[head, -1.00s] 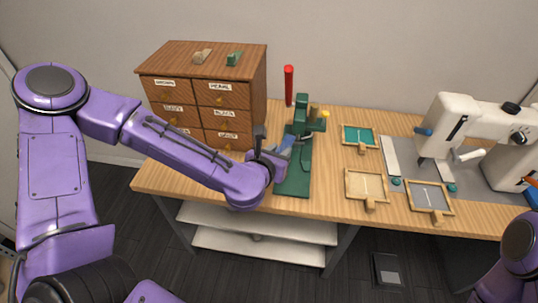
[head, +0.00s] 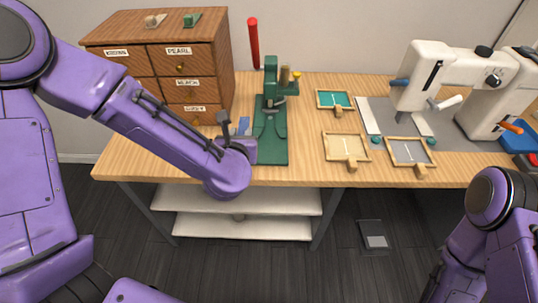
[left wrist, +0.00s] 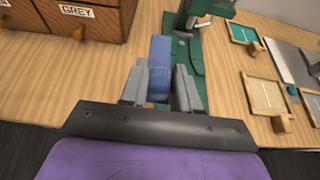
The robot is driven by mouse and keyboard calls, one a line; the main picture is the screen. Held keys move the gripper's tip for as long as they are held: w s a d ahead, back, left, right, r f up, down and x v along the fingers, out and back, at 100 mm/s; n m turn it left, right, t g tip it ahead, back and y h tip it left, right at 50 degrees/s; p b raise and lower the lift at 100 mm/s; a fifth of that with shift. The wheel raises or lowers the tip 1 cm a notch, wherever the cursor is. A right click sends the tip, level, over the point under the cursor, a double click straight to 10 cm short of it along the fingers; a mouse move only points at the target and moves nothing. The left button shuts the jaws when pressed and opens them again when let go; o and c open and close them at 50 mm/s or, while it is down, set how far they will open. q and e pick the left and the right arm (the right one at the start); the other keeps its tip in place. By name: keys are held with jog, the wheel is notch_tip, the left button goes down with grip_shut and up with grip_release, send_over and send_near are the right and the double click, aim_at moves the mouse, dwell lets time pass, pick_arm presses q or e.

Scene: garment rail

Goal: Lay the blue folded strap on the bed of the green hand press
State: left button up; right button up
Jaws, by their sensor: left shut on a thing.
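The blue folded strap (head: 243,125) is held by my left gripper (head: 233,130), just left of the green hand press (head: 271,115) in the head view. In the left wrist view the strap (left wrist: 159,68) stands out lengthwise between the two grey fingers of the left gripper (left wrist: 160,92), which are shut on it. The press bed (left wrist: 184,84) lies just to the right of the strap there, partly hidden behind the right finger. Whether the strap touches the table is unclear. The right gripper does not show.
A wooden drawer cabinet (head: 165,60) stands left of the press. A red post (head: 253,43) rises behind. Small wooden frames (head: 346,148) and a white sewing machine (head: 455,75) are to the right. Bare table (head: 303,150) lies between press and frames.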

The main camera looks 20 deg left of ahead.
pick_arm(q)
jog(key=w+d+f, duration=0.2)
jog(key=w+d, duration=0.1)
jog(key=p, duration=0.1)
send_over(269, 154)
notch_tip(269, 154, down, 5)
jog(key=shift+s+f, duration=0.1)
jog(key=shift+f, duration=0.05)
notch_tip(269, 154, down, 3)
jog(key=shift+r, duration=0.15)
jog(key=shift+f, duration=0.3)
